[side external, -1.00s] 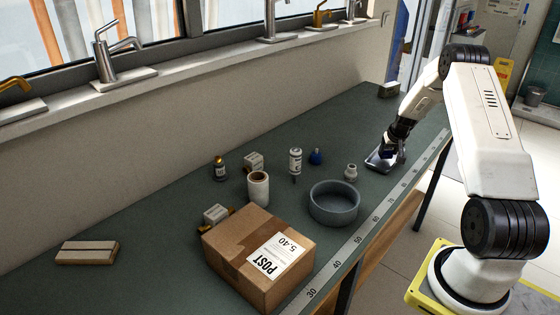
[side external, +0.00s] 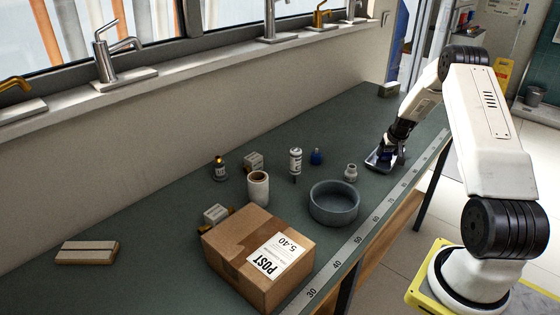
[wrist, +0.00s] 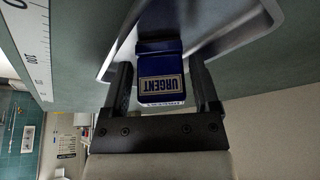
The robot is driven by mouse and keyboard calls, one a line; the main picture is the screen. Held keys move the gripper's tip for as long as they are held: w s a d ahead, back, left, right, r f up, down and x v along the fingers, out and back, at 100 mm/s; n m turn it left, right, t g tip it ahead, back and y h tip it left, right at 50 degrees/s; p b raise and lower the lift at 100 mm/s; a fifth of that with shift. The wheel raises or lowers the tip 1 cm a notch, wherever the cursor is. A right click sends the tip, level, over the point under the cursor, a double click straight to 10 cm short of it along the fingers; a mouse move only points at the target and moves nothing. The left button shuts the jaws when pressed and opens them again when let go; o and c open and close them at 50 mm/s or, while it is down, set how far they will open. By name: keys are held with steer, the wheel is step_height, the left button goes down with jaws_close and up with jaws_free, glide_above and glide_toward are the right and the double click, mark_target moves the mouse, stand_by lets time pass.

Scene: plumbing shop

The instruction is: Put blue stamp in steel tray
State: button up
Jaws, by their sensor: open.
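The blue stamp (wrist: 160,68), with an "URGENT" label, sits between the two fingers of my gripper (wrist: 163,88) in the wrist view. The fingers are open, with a narrow gap on each side of the stamp. The steel tray (wrist: 230,38) lies around and beneath the stamp, its shiny rim showing on both sides. In the side view my gripper (side external: 387,153) is low over the steel tray (side external: 378,168) at the far right of the bench. The stamp's underside is hidden, so its contact with the tray floor cannot be seen.
A grey round bowl (side external: 334,204), a small pale fitting (side external: 350,172), a blue bottle (side external: 316,157) and a white-labelled bottle (side external: 295,163) stand left of the tray. A cardboard box (side external: 258,258) is nearer the camera. A ruler strip (side external: 375,228) runs along the bench edge.

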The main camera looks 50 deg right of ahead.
steer(key=v, duration=1.2)
steer(key=shift+w+a, duration=0.1)
stand_by(0.6)
steer(key=w+a+r+n+y, duration=0.1)
steer(key=w+a+n, duration=0.15)
steer(key=a, duration=0.95)
steer(key=w+a+r+n+y, duration=0.1)
steer(key=w+a+n, duration=0.15)
steer(key=a, duration=0.95)
steer(key=s+a+n, duration=0.2)
steer(key=s+a, duration=0.2)
steer(key=a, duration=0.6)
steer(key=s+a+n+y, duration=0.1)
steer(key=s+a, duration=0.4)
steer(key=a, duration=0.5)
steer(key=shift+a+f+n+g, duration=0.2)
steer(key=shift+a+n+g, duration=0.15)
steer(key=shift+n, duration=0.15)
